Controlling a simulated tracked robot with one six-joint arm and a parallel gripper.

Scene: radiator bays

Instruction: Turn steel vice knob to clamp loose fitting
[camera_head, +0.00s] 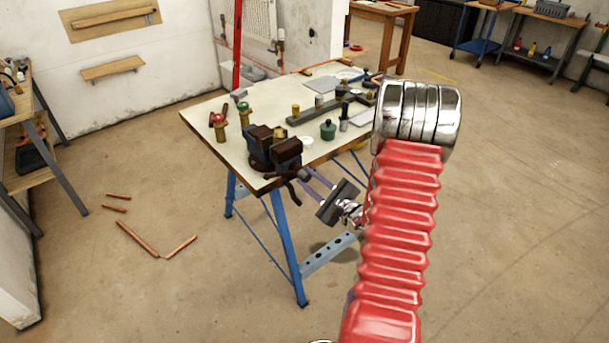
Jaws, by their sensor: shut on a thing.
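A dark vice (268,148) with brownish jaws sits at the near corner of the workbench (222,155). Its knob and handle bar (291,184) stick out past the bench edge toward me. My gripper (307,177) comes in from the right, low beside the bench corner. Its two thin purplish fingers are closed on the steel vice knob, whose grasped end is small and largely covered. A small brownish piece shows at the vice jaws, but I cannot tell whether it is the loose fitting or how tightly it sits.
Valves with red and green handles (244,111), a green pot (327,130) and several small parts stand on the bench. Blue bench legs (283,240) are below the vice. Copper pipes (137,238) lie on the floor at left. My red ribbed arm blocks the view at right.

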